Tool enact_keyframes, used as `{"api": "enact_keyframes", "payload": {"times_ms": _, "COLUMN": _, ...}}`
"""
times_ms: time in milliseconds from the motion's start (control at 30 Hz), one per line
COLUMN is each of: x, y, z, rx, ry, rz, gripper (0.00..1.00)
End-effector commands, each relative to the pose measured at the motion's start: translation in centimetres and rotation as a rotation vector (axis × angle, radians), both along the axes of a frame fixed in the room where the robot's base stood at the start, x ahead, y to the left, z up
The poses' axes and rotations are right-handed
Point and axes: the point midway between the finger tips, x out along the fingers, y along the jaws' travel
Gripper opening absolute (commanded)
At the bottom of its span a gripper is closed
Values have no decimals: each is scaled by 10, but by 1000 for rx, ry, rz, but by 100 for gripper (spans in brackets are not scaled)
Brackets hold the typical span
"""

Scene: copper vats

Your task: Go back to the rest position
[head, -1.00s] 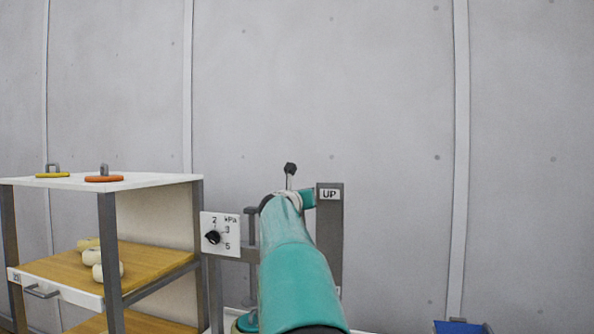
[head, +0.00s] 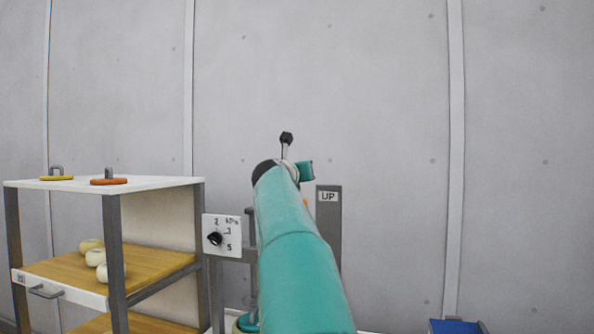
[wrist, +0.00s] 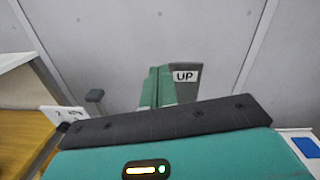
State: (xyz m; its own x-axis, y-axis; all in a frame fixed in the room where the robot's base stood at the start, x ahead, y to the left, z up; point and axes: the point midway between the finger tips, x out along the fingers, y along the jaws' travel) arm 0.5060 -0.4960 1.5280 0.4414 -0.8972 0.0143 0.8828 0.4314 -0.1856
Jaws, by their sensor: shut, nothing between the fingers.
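My gripper (wrist: 157,72) shows in the wrist view as two green fingers side by side, shut with nothing between them. It is in front of the grey upright post marked UP (wrist: 186,76). In the head view my teal arm reaches forward and up, and its far end is left of the top of the UP post (head: 329,225). I cannot tell whether the gripper touches the post.
A shelf unit (head: 155,183) stands at the left, with yellow (head: 57,177) and orange (head: 108,181) handled discs on top and pale rounded pieces (head: 95,253) below. A kPa dial panel (head: 222,235) is beside it. A blue object (head: 458,326) is low right. The wall above is clear.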

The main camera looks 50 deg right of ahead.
Motion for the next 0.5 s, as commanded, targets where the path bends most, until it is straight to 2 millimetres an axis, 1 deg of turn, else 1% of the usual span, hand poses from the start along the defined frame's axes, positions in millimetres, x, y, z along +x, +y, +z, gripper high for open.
{"api": "enact_keyframes", "payload": {"times_ms": 100, "x": -2, "y": 4, "z": 7, "rx": 0, "ry": -1, "rz": 1, "gripper": 0}}
{"api": "enact_keyframes", "payload": {"times_ms": 500, "x": -3, "y": 6, "z": 8, "rx": -1, "ry": -1, "rz": 2, "gripper": 0}}
